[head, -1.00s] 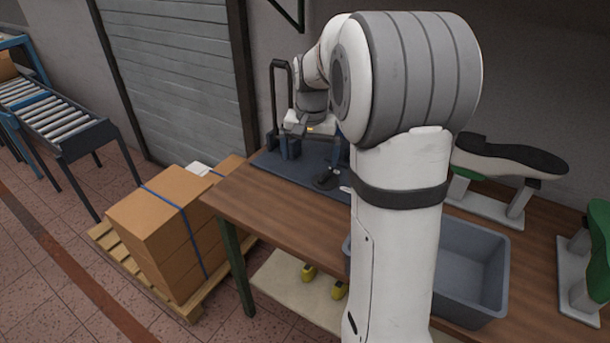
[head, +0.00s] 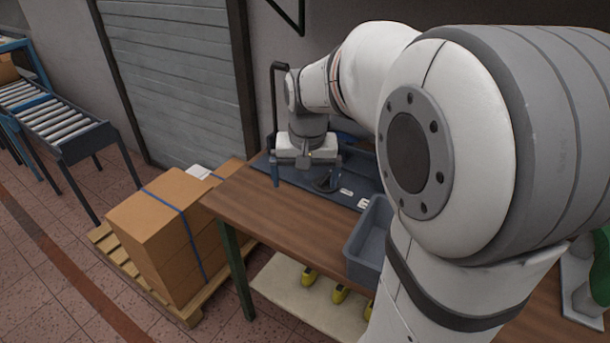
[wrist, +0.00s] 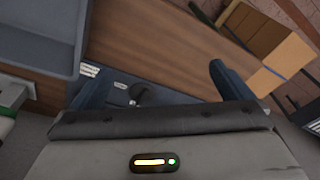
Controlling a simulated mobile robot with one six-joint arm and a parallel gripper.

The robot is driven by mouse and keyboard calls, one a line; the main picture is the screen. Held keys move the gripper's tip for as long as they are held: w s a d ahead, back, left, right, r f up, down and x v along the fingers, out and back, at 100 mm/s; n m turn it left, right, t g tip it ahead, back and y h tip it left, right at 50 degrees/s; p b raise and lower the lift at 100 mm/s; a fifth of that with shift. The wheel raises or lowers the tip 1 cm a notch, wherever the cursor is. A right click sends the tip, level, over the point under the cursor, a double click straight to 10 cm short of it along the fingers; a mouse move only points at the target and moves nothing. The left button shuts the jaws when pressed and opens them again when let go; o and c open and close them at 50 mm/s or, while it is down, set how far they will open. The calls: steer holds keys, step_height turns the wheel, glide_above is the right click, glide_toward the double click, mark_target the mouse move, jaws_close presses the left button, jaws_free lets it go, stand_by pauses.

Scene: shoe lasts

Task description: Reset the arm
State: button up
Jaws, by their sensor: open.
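My gripper (head: 305,178) hangs over the dark blue board at the back of the wooden table, pointing down. In the wrist view, its two dark fingers (wrist: 155,84) stand wide apart with nothing held between them. A small black round object (wrist: 138,92) lies on the dark blue board (wrist: 172,94) below and between the fingers. In the head view, part of my arm hides the right side of the table.
The wooden table (head: 270,222) has bare room at its front left. A grey bin (head: 366,243) stands on it, partly hidden by my arm. Strapped cartons (head: 150,235) on a pallet stand left of the table. A roller conveyor (head: 65,118) is at far left.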

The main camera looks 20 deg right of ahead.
steer(key=s+a+f+n, duration=0.1)
steer(key=s+a+n, duration=0.1)
steer(key=s, duration=0.5)
steer(key=s+a+f+n+t, duration=0.1)
steer(key=s+a, duration=0.1)
steer(key=s, duration=0.6)
steer(key=shift+s+a+n, duration=0.15)
steer(key=shift+a+n, duration=0.1)
steer(key=shift+n, duration=0.15)
